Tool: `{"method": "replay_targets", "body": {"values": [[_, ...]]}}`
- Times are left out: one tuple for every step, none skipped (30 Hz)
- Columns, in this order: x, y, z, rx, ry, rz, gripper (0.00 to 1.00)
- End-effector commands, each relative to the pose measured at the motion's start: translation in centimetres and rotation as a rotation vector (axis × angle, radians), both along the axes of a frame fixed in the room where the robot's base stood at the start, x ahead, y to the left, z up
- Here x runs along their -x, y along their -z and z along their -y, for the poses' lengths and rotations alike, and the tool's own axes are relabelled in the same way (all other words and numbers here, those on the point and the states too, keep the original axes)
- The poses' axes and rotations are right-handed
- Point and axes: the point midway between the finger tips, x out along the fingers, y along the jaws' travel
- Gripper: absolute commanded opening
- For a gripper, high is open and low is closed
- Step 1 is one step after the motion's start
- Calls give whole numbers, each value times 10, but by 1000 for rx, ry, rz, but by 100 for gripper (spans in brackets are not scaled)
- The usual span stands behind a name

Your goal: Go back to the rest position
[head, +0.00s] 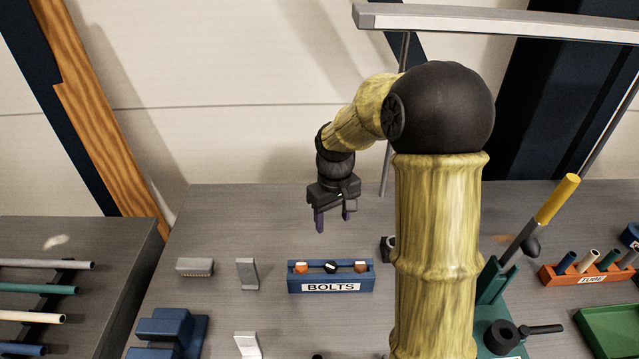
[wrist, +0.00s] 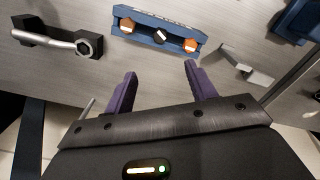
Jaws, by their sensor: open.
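My gripper (head: 333,222) hangs above the grey table in the head view, behind the blue bolts box. Its two purple fingers are apart with nothing between them. In the wrist view my gripper (wrist: 158,84) also shows open and empty, its fingers pointing toward the box but apart from it. My yellow arm rises in front of the table and hides part of it.
The blue bolts box (head: 331,284) holds orange and dark bolts. A grey block (head: 195,266) and metal brackets (head: 247,274) lie left of it. A wrench in a black holder (wrist: 62,42) shows in the wrist view. An orange tube rack (head: 588,274) stands right.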

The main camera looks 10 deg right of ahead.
Motion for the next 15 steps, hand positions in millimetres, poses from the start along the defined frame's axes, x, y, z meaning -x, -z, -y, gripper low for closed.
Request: {"method": "replay_targets", "body": {"values": [[0,0,0,0,0,0,56],[0,0,0,0,0,0,56],[0,0,0,0,1,0,56],[1,0,0,1,2,1,56],[3,0,0,1,4,3,56],[6,-1,-1,2,9,7,56],[9,-2,-1,2,15,11,56],[14,-2,-1,3,22,18,56],[21,-3,-2,4,36,28,56],[27,-3,-2,5,47,39,56],[34,-4,-3,7,60,49,56],[45,-4,-3,7,83,65,56],[54,-5,-3,6,100,77,56],[63,-5,-3,4,119,91,56],[75,-5,-3,2,145,109,56]]}}
